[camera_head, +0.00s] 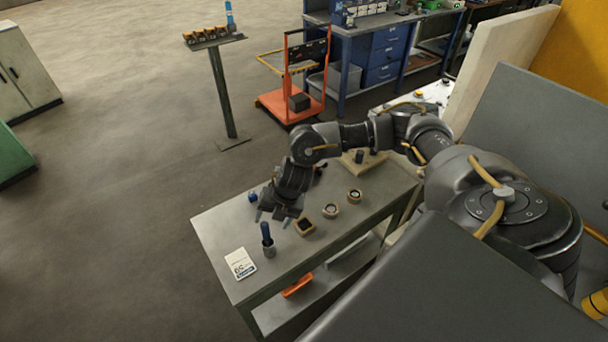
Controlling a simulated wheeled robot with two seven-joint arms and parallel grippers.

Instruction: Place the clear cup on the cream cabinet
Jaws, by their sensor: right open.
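The cream cabinet (32,62) stands on the floor at the far left, cut by the picture's edge. I cannot clearly pick out a clear cup. A small greyish cup-like holder (269,252) with a blue upright item (265,231) in it stands on the grey table (222,231); I cannot tell whether it is clear. My right gripper (273,217) points down over the table, open, just behind that holder, with nothing seen between its fingers. My left gripper is not in view.
An orange trolley (291,103), a post stand (226,92) and a blue workbench (384,55) stand behind. The floor between table and cabinet is clear.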

